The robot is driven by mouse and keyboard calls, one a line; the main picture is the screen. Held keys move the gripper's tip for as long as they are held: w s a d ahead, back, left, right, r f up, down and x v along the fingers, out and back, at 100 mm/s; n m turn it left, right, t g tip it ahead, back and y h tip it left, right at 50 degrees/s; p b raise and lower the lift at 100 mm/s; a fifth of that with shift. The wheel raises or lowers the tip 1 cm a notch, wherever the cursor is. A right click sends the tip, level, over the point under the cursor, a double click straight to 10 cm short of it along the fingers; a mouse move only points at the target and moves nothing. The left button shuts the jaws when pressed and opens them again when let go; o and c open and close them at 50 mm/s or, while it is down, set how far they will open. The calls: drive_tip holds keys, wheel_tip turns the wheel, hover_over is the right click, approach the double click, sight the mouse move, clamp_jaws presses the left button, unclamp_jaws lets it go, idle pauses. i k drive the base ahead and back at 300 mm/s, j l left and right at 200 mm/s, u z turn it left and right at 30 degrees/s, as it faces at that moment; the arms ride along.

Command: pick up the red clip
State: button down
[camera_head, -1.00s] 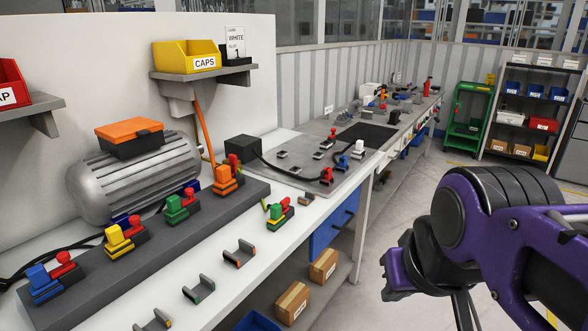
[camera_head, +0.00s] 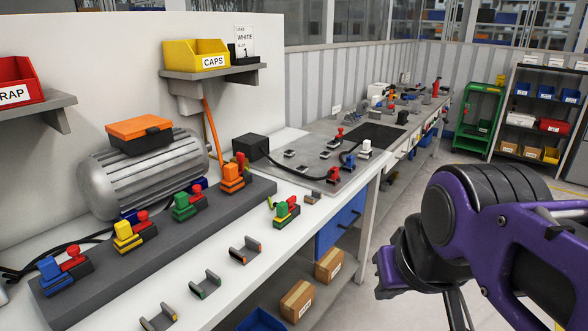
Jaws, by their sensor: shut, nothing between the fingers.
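Several small grey U-shaped clips lie in a loose row on the white bench top. One with reddish-orange edges (camera_head: 244,250) looks like the red clip, lying apart from its neighbours. A green-edged clip (camera_head: 205,285) and a yellow-edged clip (camera_head: 159,318) lie nearer, at the bottom left. A further small clip (camera_head: 313,197) lies beyond, and its edge colour is hard to make out. My purple and black arm fills the right side, over the floor beside the bench and well apart from the clips. I cannot make out my gripper's fingertips.
A dark rail (camera_head: 160,245) carries blue, yellow, green and orange connectors with red parts. A green connector (camera_head: 286,212) stands alone on the bench. Behind are a grey motor (camera_head: 150,182) and a yellow CAPS bin (camera_head: 195,57). Cardboard boxes (camera_head: 298,301) sit on the lower shelf.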

sight(334, 170)
drive_tip(key=i+l+u, duration=0.15)
drive_tip(key=u, duration=0.35)
drive_tip(key=i+l+u, duration=0.1)
drive_tip(key=u, duration=0.35)
drive_tip(key=i+l+u, duration=0.1)
drive_tip(key=l+u, duration=0.15)
drive_tip(key=l, duration=0.15)
drive_tip(key=l+u, duration=0.25)
drive_tip(key=l, duration=0.2)
drive_tip(key=i+l+u, duration=0.15)
drive_tip(key=l, duration=0.7)
drive_tip(key=l+u, duration=0.1)
drive_tip(key=l, duration=0.75)
